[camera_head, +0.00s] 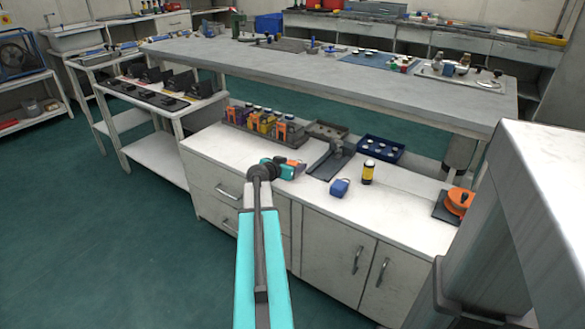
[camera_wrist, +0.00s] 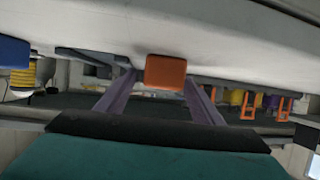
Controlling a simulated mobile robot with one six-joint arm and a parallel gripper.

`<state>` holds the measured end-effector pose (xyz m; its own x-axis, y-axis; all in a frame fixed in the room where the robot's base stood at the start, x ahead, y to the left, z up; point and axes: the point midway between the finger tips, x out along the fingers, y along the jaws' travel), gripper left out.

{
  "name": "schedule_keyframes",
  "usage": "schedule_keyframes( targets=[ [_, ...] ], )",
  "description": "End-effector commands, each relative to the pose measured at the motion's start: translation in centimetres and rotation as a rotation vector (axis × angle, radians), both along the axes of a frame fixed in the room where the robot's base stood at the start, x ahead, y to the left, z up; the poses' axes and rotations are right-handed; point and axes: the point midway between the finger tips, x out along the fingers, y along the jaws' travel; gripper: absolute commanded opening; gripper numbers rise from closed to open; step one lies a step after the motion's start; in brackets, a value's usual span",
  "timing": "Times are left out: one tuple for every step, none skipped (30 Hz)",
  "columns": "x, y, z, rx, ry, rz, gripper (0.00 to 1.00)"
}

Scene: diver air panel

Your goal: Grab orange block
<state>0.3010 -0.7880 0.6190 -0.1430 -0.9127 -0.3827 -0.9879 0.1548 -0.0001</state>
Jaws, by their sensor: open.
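The orange block (camera_wrist: 166,72) lies on the white counter, in the middle of the wrist view, which looks upside down. My gripper (camera_wrist: 158,84) is open, with one finger on each side of the block. A gap shows between the fingers and the block, and I cannot tell how far the block is between them. In the head view my gripper (camera_head: 291,168) is low over the counter, and the orange block (camera_head: 298,163) shows partly at its tip. The rest of the block is hidden by my gripper there.
On the counter, a blue block (camera_head: 340,187) and a yellow-black cylinder (camera_head: 368,172) stand to the right. A dark grey stand (camera_head: 330,160) is close behind my gripper. A rack (camera_head: 262,124) of coloured items and a blue tray (camera_head: 380,149) are further back. The front counter edge is clear.

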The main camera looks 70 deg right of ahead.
Motion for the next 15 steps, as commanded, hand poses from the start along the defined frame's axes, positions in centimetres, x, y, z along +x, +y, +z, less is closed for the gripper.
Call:
schedule_keyframes(
  targets=[
    [0.01,0.01,0.00,0.000,0.000,0.000,0.61],
    [0.01,0.01,0.00,0.000,0.000,0.000,0.58],
    [0.02,0.01,0.00,0.000,0.000,0.000,0.51],
    [0.02,0.01,0.00,0.000,0.000,0.000,0.46],
    [0.02,0.02,0.01,0.000,0.000,0.000,0.41],
    [0.02,0.02,0.01,0.000,0.000,0.000,0.34],
    [0.02,0.02,0.01,0.000,0.000,0.000,0.29],
    [0.01,0.01,0.00,0.000,0.000,0.000,0.24],
    [0.01,0.01,0.00,0.000,0.000,0.000,0.17],
    [0.00,0.02,0.01,0.000,0.000,0.000,0.12],
    [-0.01,0.01,0.00,0.000,0.000,0.000,0.07],
    [-0.01,0.01,0.00,0.000,0.000,-0.001,0.00],
    [-0.02,0.01,0.00,0.000,0.000,-0.001,0.00],
    [-0.02,0.01,0.00,0.000,0.000,-0.001,0.00],
    [-0.03,0.01,0.00,0.000,0.000,-0.001,0.00]
  ],
)
